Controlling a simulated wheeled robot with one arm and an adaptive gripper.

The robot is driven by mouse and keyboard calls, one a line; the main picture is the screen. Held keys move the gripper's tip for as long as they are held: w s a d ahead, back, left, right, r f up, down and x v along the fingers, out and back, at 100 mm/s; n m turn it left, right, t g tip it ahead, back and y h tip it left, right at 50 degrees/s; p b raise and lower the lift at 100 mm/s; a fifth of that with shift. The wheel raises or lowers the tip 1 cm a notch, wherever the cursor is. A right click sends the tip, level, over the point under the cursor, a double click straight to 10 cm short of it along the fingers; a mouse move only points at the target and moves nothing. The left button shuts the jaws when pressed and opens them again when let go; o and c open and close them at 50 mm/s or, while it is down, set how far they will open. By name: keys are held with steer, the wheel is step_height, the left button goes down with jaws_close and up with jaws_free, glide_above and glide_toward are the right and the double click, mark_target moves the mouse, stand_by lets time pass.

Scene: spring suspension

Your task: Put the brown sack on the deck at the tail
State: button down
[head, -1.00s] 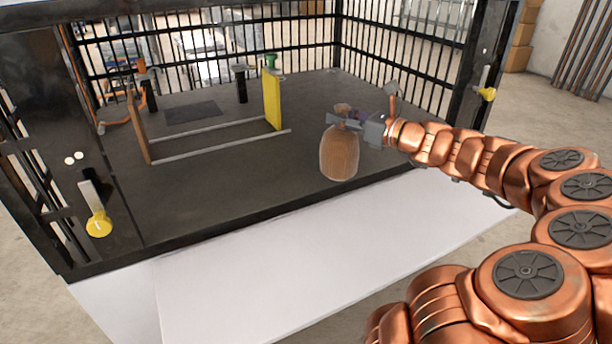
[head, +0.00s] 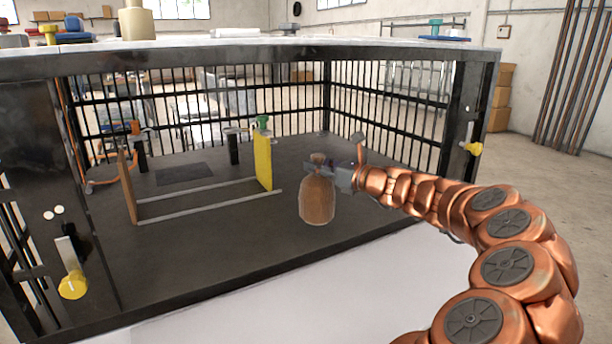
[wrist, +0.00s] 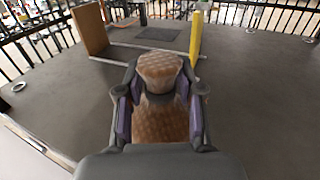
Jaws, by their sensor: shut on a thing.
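The brown sack (head: 317,201) hangs upright from my gripper (head: 318,168) in the head view, at the front right of the dark deck (head: 205,260) inside the barred cage. My gripper is shut on the sack's neck. In the wrist view, the sack (wrist: 160,115) sits between the gripper's two purple-padded fingers (wrist: 160,98). I cannot tell whether the sack's bottom touches the deck. Which end of the deck is the tail is not marked in view.
A frame on the deck has a brown end board (head: 127,187), a yellow end board (head: 263,163) and two grey rails (head: 205,201). A dark mat (head: 184,174) lies behind it. Black bars (head: 405,115) enclose the back and sides.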

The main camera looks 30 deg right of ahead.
steer(key=w+f+b, duration=0.3)
steer(key=w+f, duration=0.1)
steer(key=w, duration=0.2)
steer(key=shift+w, duration=0.2)
stand_by(0.4)
steer(key=c, duration=0.7)
jaws_free()
steer(key=p+v, duration=0.3)
steer(key=v, duration=0.9)
steer(key=shift+r, duration=0.1)
